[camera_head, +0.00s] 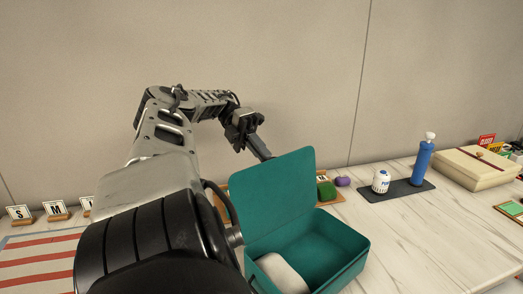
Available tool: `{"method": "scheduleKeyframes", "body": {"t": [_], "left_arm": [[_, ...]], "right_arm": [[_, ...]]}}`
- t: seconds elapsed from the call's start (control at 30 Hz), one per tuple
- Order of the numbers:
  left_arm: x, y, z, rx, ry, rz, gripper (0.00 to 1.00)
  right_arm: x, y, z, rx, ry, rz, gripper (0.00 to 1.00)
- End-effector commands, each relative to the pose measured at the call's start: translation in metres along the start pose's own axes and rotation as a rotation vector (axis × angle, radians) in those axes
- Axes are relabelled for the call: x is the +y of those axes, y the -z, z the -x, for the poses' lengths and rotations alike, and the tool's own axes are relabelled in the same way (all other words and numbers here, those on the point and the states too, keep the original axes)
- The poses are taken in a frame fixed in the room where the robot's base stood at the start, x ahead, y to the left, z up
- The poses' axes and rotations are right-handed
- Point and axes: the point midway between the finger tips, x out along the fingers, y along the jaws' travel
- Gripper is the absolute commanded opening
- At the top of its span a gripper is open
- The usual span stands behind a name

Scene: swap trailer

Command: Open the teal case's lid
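The teal case (355,250) stands on the counter at the bottom middle. Its lid (280,195) is raised and stands nearly upright, leaning back, so the inside shows. A white rounded object (283,273) lies in the case at the left. My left arm reaches in from the bottom left, and my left gripper (259,147) is just behind the lid's upper left corner. The lid partly hides its fingertips, so I cannot tell whether it touches the lid or how far its fingers are apart. My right gripper is not in view.
Behind the lid lies a wooden tray (333,198) with a green block, beside a purple object (343,181). A white cup (381,181) and blue bottle (422,163) stand on a dark mat (398,191).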

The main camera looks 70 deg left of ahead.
Motion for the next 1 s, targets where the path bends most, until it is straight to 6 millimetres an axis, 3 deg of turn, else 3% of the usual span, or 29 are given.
{"method": "scheduleKeyframes", "body": {"t": [0.03, 0.1, 1.0], "left_arm": [[0.024, 0.006, -0.015, 0.035, -0.013, 0.046, 0.18], [0.023, 0.006, -0.015, 0.034, -0.011, 0.045, 0.29], [0.014, 0.004, -0.009, 0.025, -0.009, 0.036, 0.29]], "right_arm": [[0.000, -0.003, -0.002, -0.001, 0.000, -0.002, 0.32], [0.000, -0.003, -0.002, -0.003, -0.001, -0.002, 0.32], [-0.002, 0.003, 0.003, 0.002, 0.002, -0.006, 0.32]]}}
